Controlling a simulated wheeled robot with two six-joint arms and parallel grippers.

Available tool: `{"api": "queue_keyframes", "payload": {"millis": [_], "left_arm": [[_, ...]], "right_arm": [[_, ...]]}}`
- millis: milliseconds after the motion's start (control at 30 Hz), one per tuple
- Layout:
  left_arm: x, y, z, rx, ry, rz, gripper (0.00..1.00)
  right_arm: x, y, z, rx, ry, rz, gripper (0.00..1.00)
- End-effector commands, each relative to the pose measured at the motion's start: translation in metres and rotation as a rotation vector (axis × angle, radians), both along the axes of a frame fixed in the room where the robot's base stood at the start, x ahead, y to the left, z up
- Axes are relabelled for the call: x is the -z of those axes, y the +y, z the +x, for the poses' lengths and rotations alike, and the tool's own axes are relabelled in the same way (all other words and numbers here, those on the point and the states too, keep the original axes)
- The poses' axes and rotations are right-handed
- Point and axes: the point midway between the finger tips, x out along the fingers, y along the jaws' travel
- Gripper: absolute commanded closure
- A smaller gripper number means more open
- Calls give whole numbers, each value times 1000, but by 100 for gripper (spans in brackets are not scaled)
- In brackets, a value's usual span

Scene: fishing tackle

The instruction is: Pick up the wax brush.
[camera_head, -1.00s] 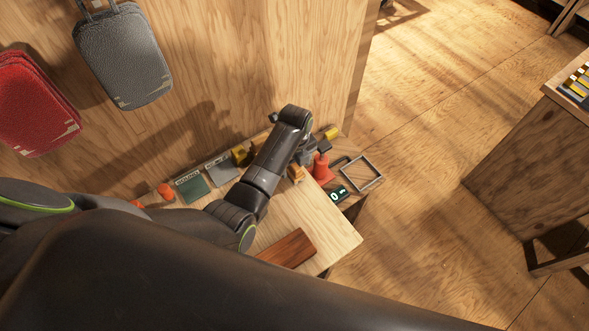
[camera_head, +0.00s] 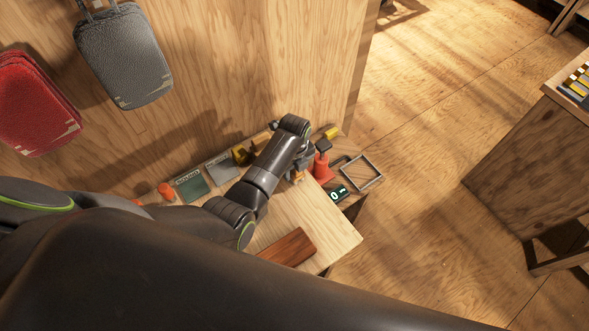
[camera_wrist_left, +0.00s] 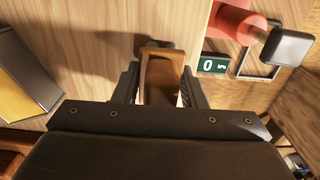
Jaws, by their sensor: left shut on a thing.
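The wax brush (camera_wrist_left: 160,80) shows in the left wrist view as a brown wooden block. It sits between the two dark fingers of my left gripper (camera_wrist_left: 160,88), which is shut on it. In the head view my left arm reaches over the bench, and a small tan part of the brush (camera_head: 297,176) shows beside the wrist. The arm hides most of the gripper there. I cannot tell whether the brush touches the bench. My right gripper is not in view.
The wooden bench (camera_head: 335,233) bears a red-brown board (camera_head: 288,247). An orange-red stand (camera_head: 322,170) with a dark block on top, a small display (camera_head: 338,194) and a square frame (camera_head: 362,173) stand close to the right. Green and grey plates (camera_head: 192,187) line the wall side.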

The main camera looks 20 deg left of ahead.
Motion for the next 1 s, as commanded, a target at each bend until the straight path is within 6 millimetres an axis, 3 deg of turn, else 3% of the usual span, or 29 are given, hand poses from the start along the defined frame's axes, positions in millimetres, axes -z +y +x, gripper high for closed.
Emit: {"api": "queue_keyframes", "payload": {"millis": [267,800,1000], "left_arm": [[-5,0,1,0,-2,0,86],[-86,-1,1,1,-3,-1,86],[-100,0,0,1,-1,-1,86]], "right_arm": [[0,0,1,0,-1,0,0],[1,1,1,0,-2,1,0],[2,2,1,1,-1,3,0]]}}
